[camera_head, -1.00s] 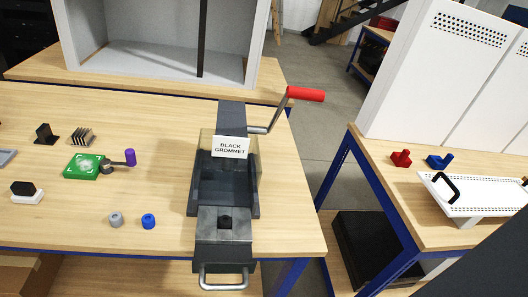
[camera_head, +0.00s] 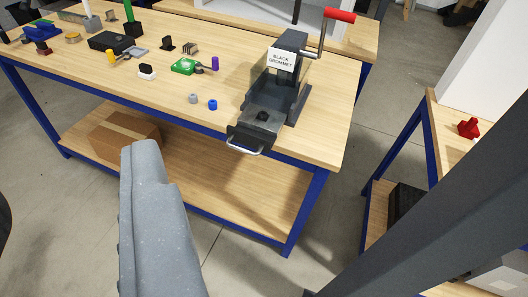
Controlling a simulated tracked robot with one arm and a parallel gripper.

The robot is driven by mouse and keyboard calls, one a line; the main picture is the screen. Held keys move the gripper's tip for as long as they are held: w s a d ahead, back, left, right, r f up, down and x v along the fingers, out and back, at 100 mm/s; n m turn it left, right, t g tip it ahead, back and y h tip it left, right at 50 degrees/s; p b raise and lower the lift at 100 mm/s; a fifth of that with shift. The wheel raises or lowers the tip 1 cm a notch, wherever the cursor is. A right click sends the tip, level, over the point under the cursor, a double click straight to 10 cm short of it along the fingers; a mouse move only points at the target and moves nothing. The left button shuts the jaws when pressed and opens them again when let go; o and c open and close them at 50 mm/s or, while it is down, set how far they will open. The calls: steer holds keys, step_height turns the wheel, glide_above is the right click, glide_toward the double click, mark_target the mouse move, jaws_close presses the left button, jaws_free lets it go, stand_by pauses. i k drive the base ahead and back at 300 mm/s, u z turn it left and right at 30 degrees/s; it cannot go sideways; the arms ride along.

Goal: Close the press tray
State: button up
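The press (camera_head: 288,82) stands at the right end of the wooden workbench, with a "BLACK GROMMET" label on it. Its crank with a red handle (camera_head: 340,15) sticks up to the right. The press tray (camera_head: 261,121) is pulled out at the front, with its metal handle (camera_head: 243,149) over the bench's front edge. A small dark piece (camera_head: 263,116) sits on the tray. A grey part (camera_head: 158,220), seemingly of my own arm, rises from the bottom, apart from the tray. No gripper fingers show.
A cardboard box (camera_head: 122,135) sits on the lower shelf. Another bench with a red piece (camera_head: 469,128) stands at right. Floor shows between the benches.

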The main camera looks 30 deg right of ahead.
mark_target(257, 126)
steer(key=z, duration=0.5)
steer(key=i, duration=1)
steer(key=k, duration=1.3)
steer(key=z, duration=0.45)
steer(key=i, duration=0.9)
steer(key=u, duration=0.1)
